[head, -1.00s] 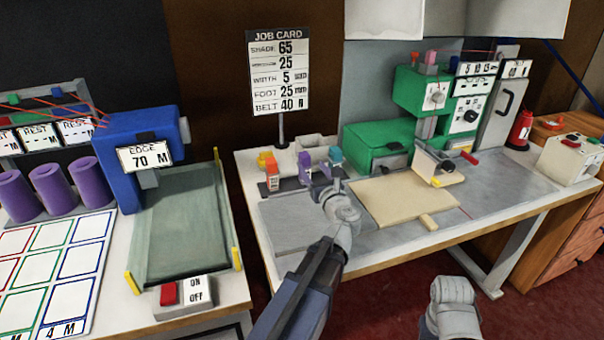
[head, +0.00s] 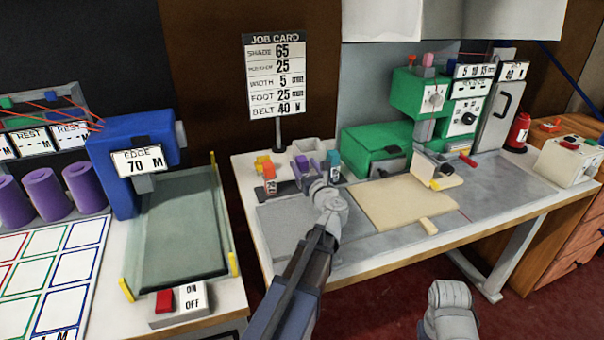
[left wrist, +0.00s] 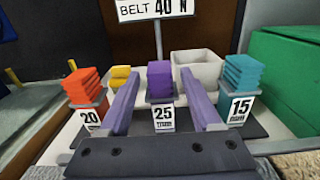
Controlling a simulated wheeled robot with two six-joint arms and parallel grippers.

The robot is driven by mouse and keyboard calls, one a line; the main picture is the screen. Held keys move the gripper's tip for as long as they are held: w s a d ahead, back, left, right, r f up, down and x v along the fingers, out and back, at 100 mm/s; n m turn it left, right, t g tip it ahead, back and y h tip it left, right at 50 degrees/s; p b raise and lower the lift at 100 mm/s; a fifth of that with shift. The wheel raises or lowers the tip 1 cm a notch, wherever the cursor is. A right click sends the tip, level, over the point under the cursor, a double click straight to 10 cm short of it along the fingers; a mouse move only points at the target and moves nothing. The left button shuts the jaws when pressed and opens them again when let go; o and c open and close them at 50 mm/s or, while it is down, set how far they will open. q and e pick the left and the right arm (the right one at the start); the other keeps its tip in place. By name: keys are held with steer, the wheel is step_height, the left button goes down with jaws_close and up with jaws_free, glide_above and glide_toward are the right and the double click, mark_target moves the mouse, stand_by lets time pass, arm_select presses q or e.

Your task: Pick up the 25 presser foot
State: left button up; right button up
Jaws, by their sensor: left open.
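The 25 presser foot is a purple stacked block (left wrist: 160,74) above a white "25" label (left wrist: 164,118), upright in a holder in the left wrist view. My left gripper (left wrist: 158,88) is open, with one finger on each side of the purple block in that view. I cannot tell whether the fingertips reach past it. In the head view my left gripper (head: 304,167) is over the row of feet and largely hides the purple one. An orange foot (left wrist: 84,84) labelled 20 stands left and a teal foot (left wrist: 243,74) labelled 15 stands right.
A yellow block (left wrist: 121,78) and a pale open bin (left wrist: 198,66) stand behind the feet. The job card (head: 276,78) rises behind them. The green machine (head: 375,150) is to the right, with a beige piece (head: 395,203) in front.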

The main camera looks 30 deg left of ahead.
arm_select(q)
steer(key=x, duration=0.2)
steer(key=shift+w+a, duration=0.2)
steer(key=shift+c, duration=0.2)
jaws_close()
stand_by(0.3)
